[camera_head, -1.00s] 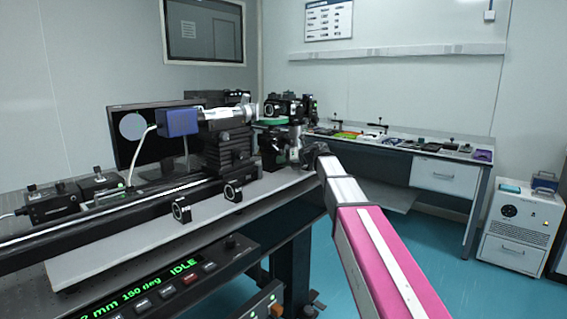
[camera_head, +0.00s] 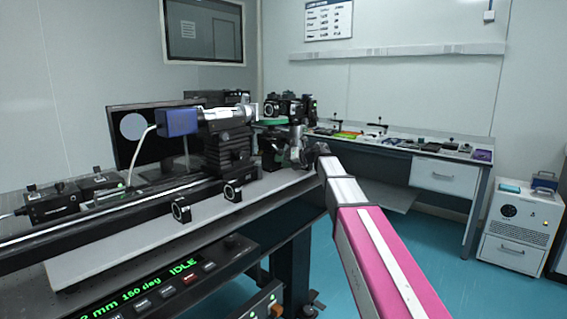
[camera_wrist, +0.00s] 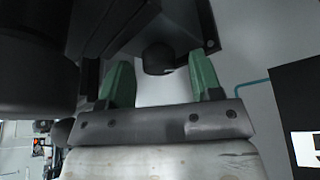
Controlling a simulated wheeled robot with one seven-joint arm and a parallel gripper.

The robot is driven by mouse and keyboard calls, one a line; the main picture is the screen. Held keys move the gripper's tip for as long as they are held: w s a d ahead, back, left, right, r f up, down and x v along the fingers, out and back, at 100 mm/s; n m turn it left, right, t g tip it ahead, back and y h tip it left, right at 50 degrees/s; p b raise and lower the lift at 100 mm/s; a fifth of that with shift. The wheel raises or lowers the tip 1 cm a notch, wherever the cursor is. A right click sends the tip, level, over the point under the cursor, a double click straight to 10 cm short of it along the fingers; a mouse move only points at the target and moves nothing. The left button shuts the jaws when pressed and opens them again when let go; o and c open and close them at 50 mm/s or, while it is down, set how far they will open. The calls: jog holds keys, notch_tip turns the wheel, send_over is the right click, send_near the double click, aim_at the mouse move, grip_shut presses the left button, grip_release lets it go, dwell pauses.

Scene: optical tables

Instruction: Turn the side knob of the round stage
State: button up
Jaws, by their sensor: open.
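The round stage (camera_head: 272,121) shows in the head view as a green-edged disc on a black mount at the right end of the optical rail. In the wrist view my gripper (camera_wrist: 160,78) is open, with its two green fingers apart. A dark rounded knob (camera_wrist: 158,58) shows between the fingertips, under a black block. I cannot tell whether either finger touches it. In the head view my gripper (camera_head: 300,152) is small and partly hidden beside the stage mount, at the end of my pink and grey arm.
A blue camera (camera_head: 178,122) and lens tube stand left of the stage on the rail. Two small black mounts (camera_head: 181,210) stand on the grey plate's front. A control panel (camera_head: 165,285) reads IDLE. A side bench (camera_head: 400,148) with small items stands behind right.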

jog(key=v, duration=1)
jog(key=shift+s+d, duration=0.2)
jog(key=shift+d, duration=0.15)
